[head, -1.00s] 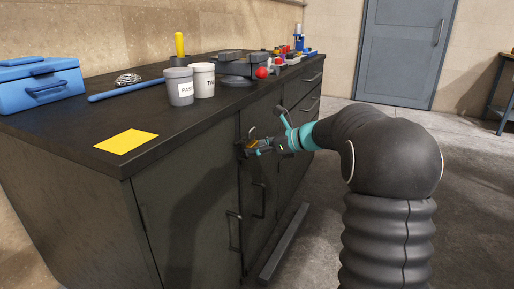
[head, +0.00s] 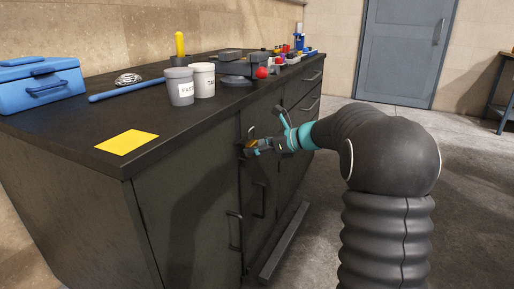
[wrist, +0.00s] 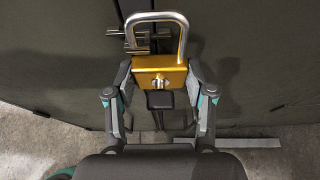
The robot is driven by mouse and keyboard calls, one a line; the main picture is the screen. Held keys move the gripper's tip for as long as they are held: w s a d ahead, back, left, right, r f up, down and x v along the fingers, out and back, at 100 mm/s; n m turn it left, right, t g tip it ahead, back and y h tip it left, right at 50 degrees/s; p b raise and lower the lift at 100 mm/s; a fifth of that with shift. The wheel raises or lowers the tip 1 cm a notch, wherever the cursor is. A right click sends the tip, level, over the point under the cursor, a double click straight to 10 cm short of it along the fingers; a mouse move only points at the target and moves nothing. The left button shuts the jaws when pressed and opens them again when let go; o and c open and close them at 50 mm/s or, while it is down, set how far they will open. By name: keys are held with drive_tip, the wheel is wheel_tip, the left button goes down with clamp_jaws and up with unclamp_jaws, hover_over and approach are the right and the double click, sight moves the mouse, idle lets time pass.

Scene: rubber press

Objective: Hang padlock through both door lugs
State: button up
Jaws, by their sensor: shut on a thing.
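My gripper (wrist: 160,85) is shut on the brass body of the padlock (wrist: 160,66), one finger on each side in the wrist view. The padlock's steel shackle (wrist: 181,32) is raised above the body and reaches toward the cabinet doors. The door lugs (wrist: 135,40) show as small dark bars at the gap between the doors, at the left part of the shackle. I cannot tell whether the shackle passes through them. In the head view my gripper (head: 252,146) is at the cabinet front, close to the door seam, with the padlock small there.
The dark cabinet (head: 185,205) has door handles (head: 234,230) below my gripper. Its top holds a blue toolbox (head: 40,85), a yellow sheet (head: 127,142), two cups (head: 203,80) and a vise. A bar (head: 283,245) lies low along the cabinet front. Open floor is at the right.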

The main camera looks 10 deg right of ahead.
drive_tip(key=shift+w+a+p, duration=0.45)
drive_tip(key=shift+a+p, duration=0.25)
idle(2.1)
drive_tip(key=shift+r+p, duration=0.1)
drive_tip(key=shift+p, duration=0.3)
idle(1.3)
drive_tip(key=shift+f, duration=0.35)
idle(1.8)
drive_tip(key=o, duration=1.6)
drive_tip(key=shift+d, duration=0.1)
